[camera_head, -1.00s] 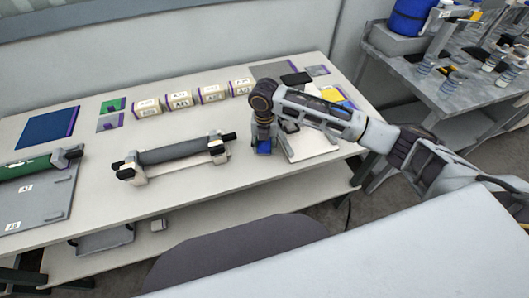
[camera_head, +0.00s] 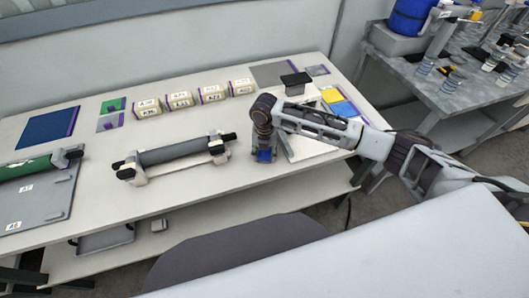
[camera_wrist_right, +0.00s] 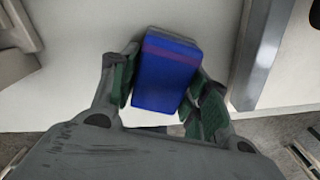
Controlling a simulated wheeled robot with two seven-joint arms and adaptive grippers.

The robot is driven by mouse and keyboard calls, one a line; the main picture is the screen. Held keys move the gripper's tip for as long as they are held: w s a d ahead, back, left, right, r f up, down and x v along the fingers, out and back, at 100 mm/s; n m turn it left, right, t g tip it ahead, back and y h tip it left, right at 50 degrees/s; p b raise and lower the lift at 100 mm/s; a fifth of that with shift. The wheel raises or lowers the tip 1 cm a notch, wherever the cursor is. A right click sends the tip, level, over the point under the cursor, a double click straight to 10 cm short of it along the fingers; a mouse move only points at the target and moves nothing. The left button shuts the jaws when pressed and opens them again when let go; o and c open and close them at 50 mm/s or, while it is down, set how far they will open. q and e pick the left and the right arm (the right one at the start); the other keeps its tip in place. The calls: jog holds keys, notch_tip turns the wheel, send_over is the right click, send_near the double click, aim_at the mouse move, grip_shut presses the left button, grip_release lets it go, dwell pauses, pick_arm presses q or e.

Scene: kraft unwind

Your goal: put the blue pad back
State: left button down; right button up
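A small blue pad (camera_wrist_right: 165,75) with a purple stripe sits between the green-lined fingers of my right gripper (camera_wrist_right: 165,90) in the right wrist view, a finger against each side. In the head view my right gripper (camera_head: 264,150) is low near the table's front edge, right of the grey roller, and a bit of the blue pad (camera_head: 264,156) shows at its tips. Whether the pad touches the table is unclear. A flat blue piece (camera_head: 343,109) lies beside a yellow one (camera_head: 331,95) at the table's right. My left gripper is not in view.
A grey roller (camera_head: 185,152) on a stand is left of my right gripper. Labelled boxes (camera_head: 180,100) line the back. A large blue sheet (camera_head: 48,127) and a green roll (camera_head: 28,167) are at left. A white board (camera_head: 305,148) lies under my right arm.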

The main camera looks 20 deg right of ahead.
jog(key=o, duration=0.3)
notch_tip(320, 180, up, 12)
jog(key=shift+r, duration=0.15)
dwell(0.9)
dwell(0.5)
